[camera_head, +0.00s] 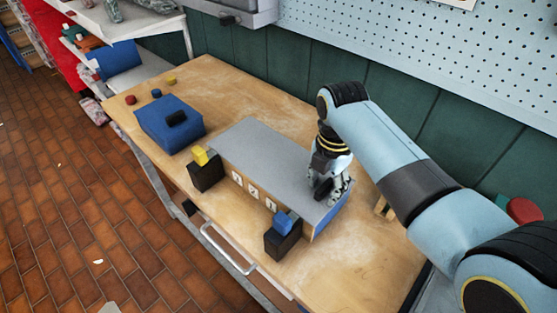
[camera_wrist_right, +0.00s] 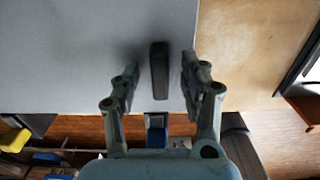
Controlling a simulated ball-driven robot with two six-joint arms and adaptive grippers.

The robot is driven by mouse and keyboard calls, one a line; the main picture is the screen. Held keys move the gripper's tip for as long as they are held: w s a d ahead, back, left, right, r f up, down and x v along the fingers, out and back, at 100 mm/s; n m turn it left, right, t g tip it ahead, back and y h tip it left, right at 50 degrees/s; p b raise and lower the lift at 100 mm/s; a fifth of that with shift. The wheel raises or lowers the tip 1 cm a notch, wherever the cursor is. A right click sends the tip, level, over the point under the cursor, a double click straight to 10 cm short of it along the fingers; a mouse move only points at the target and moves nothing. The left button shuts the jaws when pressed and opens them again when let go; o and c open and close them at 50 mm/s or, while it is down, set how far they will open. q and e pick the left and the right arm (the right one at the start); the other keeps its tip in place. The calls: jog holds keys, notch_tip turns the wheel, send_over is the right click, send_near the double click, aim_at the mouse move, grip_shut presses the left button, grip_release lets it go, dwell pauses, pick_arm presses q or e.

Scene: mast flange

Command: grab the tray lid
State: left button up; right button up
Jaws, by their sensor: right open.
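The tray lid (camera_head: 262,155) is a flat grey panel on top of a long box with numbered labels on its front. In the right wrist view the lid's grey surface (camera_wrist_right: 60,60) fills the upper left, and a dark upright handle (camera_wrist_right: 159,70) stands on it near its right edge. My right gripper (camera_head: 331,192) is over the right end of the lid, pointing down. Its fingers are open on either side of the handle, with visible gaps. In the head view the gripper largely hides the handle. My left gripper is not in view.
A blue box (camera_head: 170,122) with a black handle stands left of the lid. Black holders with a yellow block (camera_head: 200,155) and a blue block (camera_head: 282,222) stand along the front. Bare wooden tabletop (camera_head: 345,272) shows at the right front. A pegboard wall (camera_head: 450,60) is behind.

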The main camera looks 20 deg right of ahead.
jog(key=shift+f, duration=0.25)
grip_shut()
jog(key=shift+r, duration=0.15)
